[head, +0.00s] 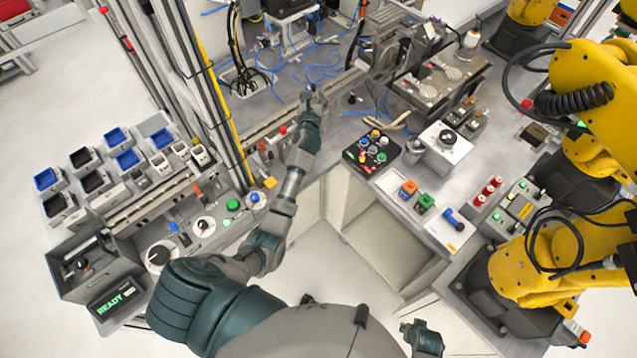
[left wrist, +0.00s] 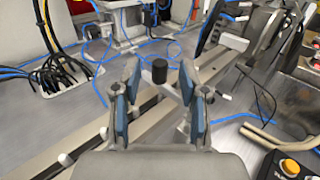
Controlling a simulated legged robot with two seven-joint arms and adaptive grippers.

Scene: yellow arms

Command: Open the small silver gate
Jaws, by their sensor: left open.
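My left gripper (head: 313,97) reaches over the far metal counter, at the inner end of a long rail. In the left wrist view its two blue-padded fingers (left wrist: 160,82) are spread apart with nothing gripped. Between and beyond them stand a black cylindrical knob (left wrist: 147,76) and a small silver upright piece (left wrist: 160,71), at the rail's end. This may be the small silver gate, but I cannot tell for sure. The gripper hides this spot in the head view. My right gripper (head: 422,337) hangs low at the bottom, away from the counters; its jaw state is unclear.
Blue cables (head: 315,72) lie loose across the counter behind the gripper. A black button box (head: 371,150) and a grey machine (head: 440,85) stand to the right. Yellow robot arms (head: 575,100) fill the right side. A yellow-striped post (head: 222,105) rises on the left.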

